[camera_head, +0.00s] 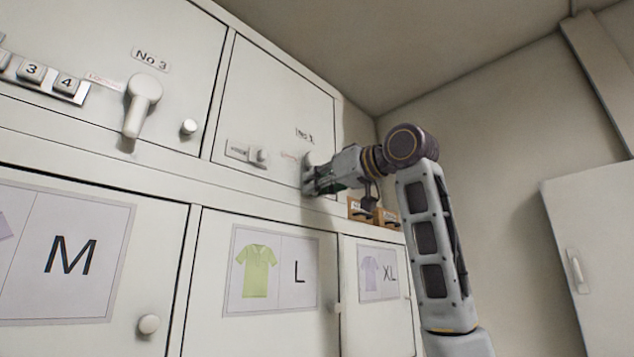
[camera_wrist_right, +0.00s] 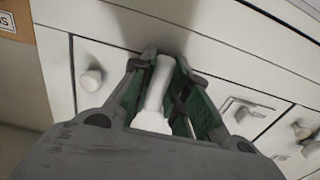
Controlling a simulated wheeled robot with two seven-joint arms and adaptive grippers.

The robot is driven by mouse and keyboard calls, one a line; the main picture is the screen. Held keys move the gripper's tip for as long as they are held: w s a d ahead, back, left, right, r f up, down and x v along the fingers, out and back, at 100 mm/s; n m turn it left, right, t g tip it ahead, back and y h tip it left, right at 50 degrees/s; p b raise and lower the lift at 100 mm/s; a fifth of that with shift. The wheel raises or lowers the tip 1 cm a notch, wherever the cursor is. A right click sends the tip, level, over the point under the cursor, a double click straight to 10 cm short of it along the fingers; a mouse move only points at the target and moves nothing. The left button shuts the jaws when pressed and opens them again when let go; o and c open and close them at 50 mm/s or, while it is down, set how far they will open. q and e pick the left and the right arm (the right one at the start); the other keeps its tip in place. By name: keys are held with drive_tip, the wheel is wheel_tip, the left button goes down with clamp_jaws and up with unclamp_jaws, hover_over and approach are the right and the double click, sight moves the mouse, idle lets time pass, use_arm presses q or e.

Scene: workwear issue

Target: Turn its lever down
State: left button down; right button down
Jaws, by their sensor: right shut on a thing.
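The white lever on the No 1 locker door (camera_head: 275,108) is mostly hidden by my right gripper (camera_head: 309,182) in the head view; only a pale part of it (camera_head: 307,159) shows above the fingers. In the right wrist view, the lever (camera_wrist_right: 155,100) lies between the green-padded fingers of my right gripper (camera_wrist_right: 158,88), which are shut on it. I cannot tell the lever's exact angle. My left gripper is not in view.
The No 1 door also bears a small slide latch (camera_head: 243,152). The No 3 door has its own white lever (camera_head: 141,105), hanging down, and a round knob (camera_head: 188,127). Doors marked M, L and XL are below. Small wooden boxes (camera_head: 359,210) stand right of my gripper.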

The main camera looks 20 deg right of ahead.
drive_tip(key=shift+f, duration=0.1)
drive_tip(key=c, duration=1.4)
unclamp_jaws()
drive_tip(key=shift+w, duration=0.1)
drive_tip(key=shift+o, duration=0.2)
drive_tip(key=v, duration=1.2)
